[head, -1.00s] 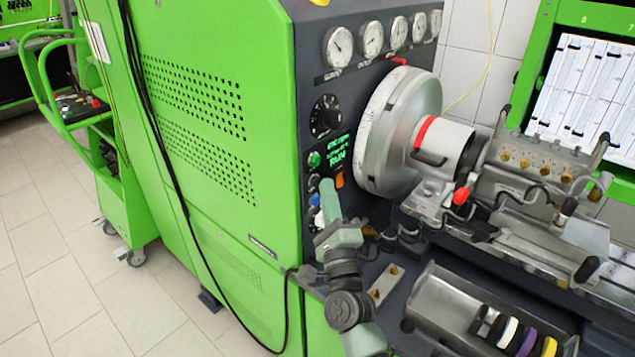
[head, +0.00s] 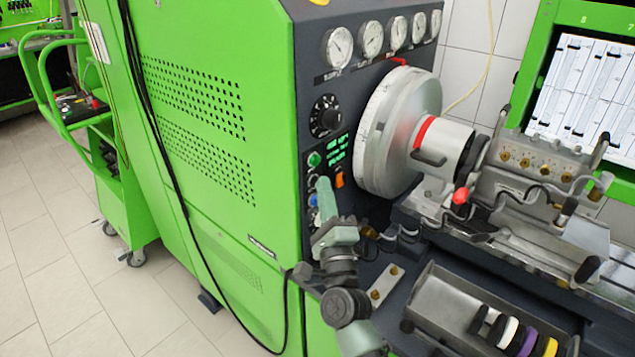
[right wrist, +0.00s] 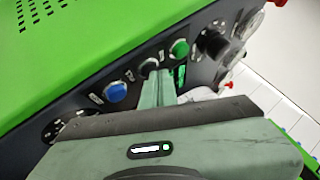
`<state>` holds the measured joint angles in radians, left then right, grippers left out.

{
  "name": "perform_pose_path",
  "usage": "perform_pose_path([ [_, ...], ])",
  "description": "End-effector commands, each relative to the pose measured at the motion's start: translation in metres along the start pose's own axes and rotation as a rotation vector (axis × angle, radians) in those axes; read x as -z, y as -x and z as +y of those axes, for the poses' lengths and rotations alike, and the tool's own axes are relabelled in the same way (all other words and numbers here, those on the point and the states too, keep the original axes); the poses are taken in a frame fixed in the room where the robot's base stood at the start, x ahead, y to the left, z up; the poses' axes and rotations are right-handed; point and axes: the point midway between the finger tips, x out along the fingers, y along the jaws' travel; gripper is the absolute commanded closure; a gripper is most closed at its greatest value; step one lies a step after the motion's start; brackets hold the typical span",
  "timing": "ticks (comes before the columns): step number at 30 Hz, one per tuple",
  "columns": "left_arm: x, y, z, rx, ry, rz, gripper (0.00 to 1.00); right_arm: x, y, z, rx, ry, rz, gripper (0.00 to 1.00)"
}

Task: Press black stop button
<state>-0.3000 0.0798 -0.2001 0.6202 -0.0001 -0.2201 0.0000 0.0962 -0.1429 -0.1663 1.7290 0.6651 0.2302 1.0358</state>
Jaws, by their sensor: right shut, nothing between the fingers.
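The black stop button (right wrist: 148,65) sits between a green button (right wrist: 179,48) and a blue button (right wrist: 115,92) on the dark control panel. My right gripper (right wrist: 154,76) is shut and empty, with its fingertips at the black button in the right wrist view. They cover part of its lower edge; whether it is pushed in cannot be told. In the head view, my right gripper (head: 324,181) is at the panel, just below the green button (head: 314,159) and beside the black button (head: 312,181). My left gripper is not in view.
An orange switch (head: 339,180) and green-lit display (head: 338,150) are close right of the fingers. A black dial (head: 324,117) and gauges (head: 338,47) are above. The large metal wheel (head: 398,132) stands to the right, and a tray (head: 440,302) with rings is below.

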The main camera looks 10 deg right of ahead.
Motion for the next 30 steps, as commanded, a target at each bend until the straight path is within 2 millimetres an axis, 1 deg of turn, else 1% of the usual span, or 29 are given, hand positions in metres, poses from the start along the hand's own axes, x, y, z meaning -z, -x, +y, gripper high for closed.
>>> perform_pose_path([
  [5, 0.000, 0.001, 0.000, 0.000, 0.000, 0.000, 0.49, 0.001, 0.003, -0.002, -0.001, 0.000, -0.001, 1.00],
  [14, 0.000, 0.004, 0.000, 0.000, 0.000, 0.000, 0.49, 0.009, 0.013, -0.009, -0.001, 0.000, -0.001, 1.00],
  [24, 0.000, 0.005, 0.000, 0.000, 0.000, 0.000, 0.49, 0.010, 0.014, -0.010, 0.000, 0.000, 0.000, 1.00],
  [30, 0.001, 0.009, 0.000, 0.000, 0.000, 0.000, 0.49, 0.019, 0.026, -0.019, -0.001, 0.003, 0.000, 1.00],
])
